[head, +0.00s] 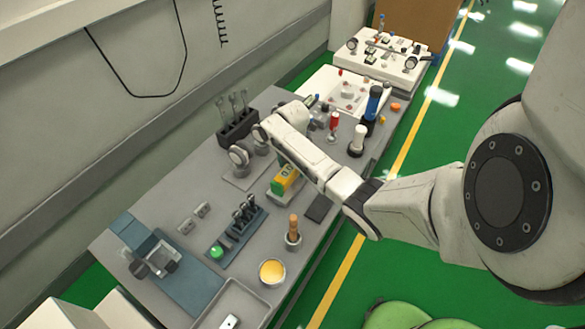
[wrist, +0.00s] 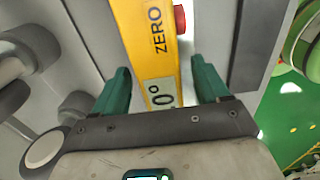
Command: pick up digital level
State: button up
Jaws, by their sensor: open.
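The digital level is a yellow bar marked ZERO with a pale degree display. It lies on the grey bench in the head view (head: 289,174), partly hidden by my arm. In the wrist view the level (wrist: 150,45) runs up the picture between the two dark green fingers of my gripper (wrist: 160,66). The fingers stand apart, one on each side of the level, with visible gaps to it. A red knob (wrist: 179,18) sits at its right side. My gripper is largely hidden behind my forearm in the head view.
Nearby on the bench (head: 160,205) are a dark holder with upright tools (head: 237,125), a blue-capped bottle (head: 373,103), a wooden-handled tool in a cup (head: 293,230) and a yellow-filled bowl (head: 272,271). A wall (head: 110,130) runs along the left.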

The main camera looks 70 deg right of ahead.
jog(key=shift+f, duration=0.75)
jog(key=shift+c, duration=0.2)
jog(key=c, duration=1.1)
jog(key=shift+c, duration=0.5)
jog(key=shift+r, duration=0.15)
